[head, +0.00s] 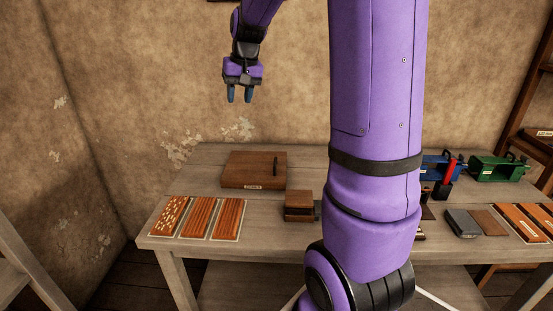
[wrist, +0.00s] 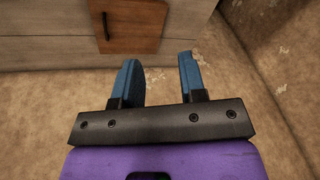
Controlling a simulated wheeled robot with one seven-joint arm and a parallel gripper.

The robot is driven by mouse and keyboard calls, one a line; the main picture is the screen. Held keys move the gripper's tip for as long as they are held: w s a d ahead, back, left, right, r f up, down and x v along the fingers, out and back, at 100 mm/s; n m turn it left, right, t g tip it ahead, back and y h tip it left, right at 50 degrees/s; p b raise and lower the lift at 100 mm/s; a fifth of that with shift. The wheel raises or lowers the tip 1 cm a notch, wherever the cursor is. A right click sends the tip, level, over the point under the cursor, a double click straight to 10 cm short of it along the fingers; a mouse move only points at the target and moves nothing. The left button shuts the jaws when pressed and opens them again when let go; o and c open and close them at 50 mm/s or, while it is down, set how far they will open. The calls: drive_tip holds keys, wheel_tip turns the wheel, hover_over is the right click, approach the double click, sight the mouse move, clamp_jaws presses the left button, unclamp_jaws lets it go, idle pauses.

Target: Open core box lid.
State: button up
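The core box (head: 253,177) is a flat brown wooden box at the back left of the table. Its lid looks closed, with a dark upright handle (head: 277,165) on its right side and a small pale label on the front. In the wrist view the wooden lid (wrist: 140,22) shows at the top, with the dark handle (wrist: 106,27) near its left edge. My gripper (head: 240,95) hangs above and behind the box, in front of the wall, fingers down. Its two blue fingers are apart with nothing between them, as the wrist view also shows (wrist: 160,75).
My arm hides the table's middle. Blue (head: 440,168) and green (head: 497,168) devices stand at right. The wall is close behind.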

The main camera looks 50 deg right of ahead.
drive_tip(key=w+d+f+m, duration=0.2)
drive_tip(key=w+d+f, duration=0.4)
drive_tip(key=d+f, duration=0.55)
drive_tip(key=m+g+y, duration=0.1)
drive_tip(key=m, duration=0.2)
approach(276, 158)
drive_tip(key=a+f, duration=0.1)
drive_tip(key=f, duration=0.4)
drive_tip(key=a+f, duration=0.1)
drive_tip(key=f, duration=0.2)
drive_tip(key=shift+a+f, duration=0.15)
drive_tip(key=shift+a, duration=0.15)
clamp_jaws()
